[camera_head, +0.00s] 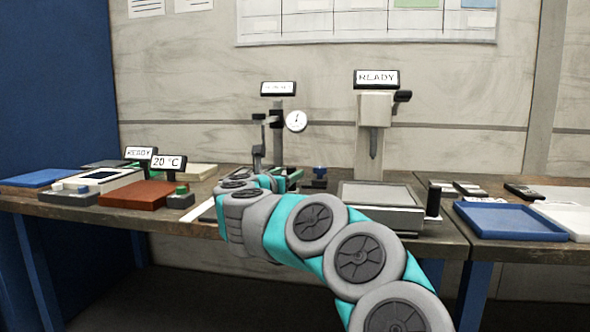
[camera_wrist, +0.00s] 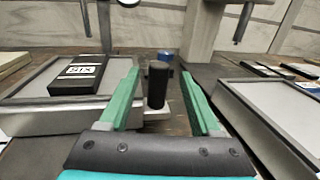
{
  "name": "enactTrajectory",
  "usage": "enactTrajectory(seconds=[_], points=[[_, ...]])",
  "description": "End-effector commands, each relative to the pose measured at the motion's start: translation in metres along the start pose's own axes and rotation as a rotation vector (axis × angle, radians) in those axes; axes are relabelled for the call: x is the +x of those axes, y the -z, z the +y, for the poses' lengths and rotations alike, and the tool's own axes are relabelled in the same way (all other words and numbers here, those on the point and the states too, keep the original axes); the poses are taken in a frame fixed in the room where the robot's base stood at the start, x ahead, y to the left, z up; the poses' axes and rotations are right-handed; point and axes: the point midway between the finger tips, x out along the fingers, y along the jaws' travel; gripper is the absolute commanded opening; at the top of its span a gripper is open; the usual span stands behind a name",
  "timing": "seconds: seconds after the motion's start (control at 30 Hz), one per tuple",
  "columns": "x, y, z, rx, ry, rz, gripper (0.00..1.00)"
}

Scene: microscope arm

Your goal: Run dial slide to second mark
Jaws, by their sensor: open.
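The dial gauge (camera_head: 296,121) has a round white face and hangs on a dark stand (camera_head: 277,140) at the back of the bench; its reading is too small to tell. My gripper (camera_head: 290,177) reaches toward the foot of this stand. In the wrist view my gripper (camera_wrist: 161,80) is open, with its two green fingers apart. An upright black cylindrical handle (camera_wrist: 157,86) stands between the fingers, with a gap on each side. A blue knob (camera_wrist: 165,57) shows just behind it. I cannot make out any slide marks.
In the wrist view, a black block with a white label (camera_wrist: 78,76) sits on a grey plate at left. A press (camera_head: 374,112) reading READY stands right of the dial stand. A blue tray (camera_head: 508,221) lies further right; a brown block (camera_head: 137,195) is at left.

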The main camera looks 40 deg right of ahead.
Motion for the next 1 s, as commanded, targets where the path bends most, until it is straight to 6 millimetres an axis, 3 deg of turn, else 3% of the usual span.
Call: enactTrajectory(seconds=[0.4, 0.8, 1.0], points=[[0.054, 0.000, 0.001, -0.007, 0.000, -0.002, 0.64], [0.063, -0.001, 0.002, -0.003, -0.005, -0.002, 0.64], [0.063, -0.001, 0.002, -0.004, -0.005, -0.002, 0.43]])
